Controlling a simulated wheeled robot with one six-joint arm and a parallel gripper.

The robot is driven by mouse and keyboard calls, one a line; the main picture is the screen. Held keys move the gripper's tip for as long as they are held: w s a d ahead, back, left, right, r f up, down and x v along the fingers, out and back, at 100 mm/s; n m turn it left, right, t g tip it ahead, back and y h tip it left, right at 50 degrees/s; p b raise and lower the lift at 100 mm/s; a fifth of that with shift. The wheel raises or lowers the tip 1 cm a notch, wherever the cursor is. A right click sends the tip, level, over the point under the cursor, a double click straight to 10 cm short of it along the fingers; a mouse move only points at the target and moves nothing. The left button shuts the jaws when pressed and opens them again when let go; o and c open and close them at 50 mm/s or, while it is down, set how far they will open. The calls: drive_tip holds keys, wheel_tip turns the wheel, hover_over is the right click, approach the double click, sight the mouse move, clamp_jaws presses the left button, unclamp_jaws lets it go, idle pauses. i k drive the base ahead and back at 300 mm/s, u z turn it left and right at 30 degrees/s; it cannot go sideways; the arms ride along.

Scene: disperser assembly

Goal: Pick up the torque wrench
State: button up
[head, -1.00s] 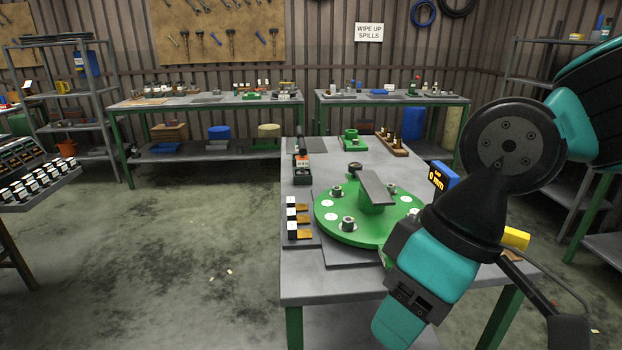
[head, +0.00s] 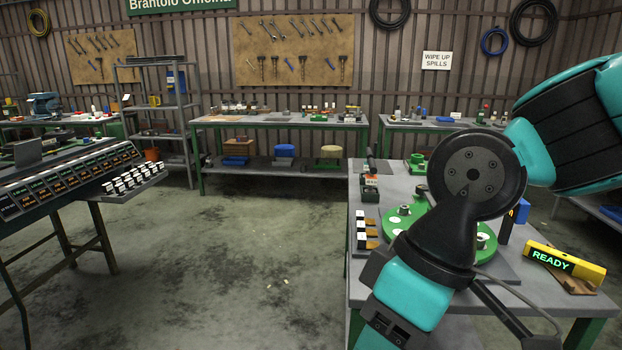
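I cannot pick out a torque wrench for certain. A yellow block-shaped device (head: 590,271) with a green READY display lies at the right end of the near workbench (head: 418,327), on a brown piece; I cannot tell whether it belongs to the wrench. Wrench-like tools (head: 302,27) hang on the far pegboard, too small to identify. My teal and black arm crosses the right side and covers much of the bench. My gripper's fingers are not in view.
A green round plate (head: 395,222) with metal fittings is partly hidden behind my arm. Small black and white blocks (head: 361,226) stand at the bench's left edge. The floor between is clear.

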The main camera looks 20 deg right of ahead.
sight(371, 180)
drive_tip(key=u, duration=0.55)
drive_tip(key=i, duration=1)
drive_tip(key=u, duration=0.4)
drive_tip(key=i, duration=1.95)
drive_tip(key=z, duration=1.65)
drive_tip(key=i, duration=0.8)
drive_tip(key=z, duration=0.85)
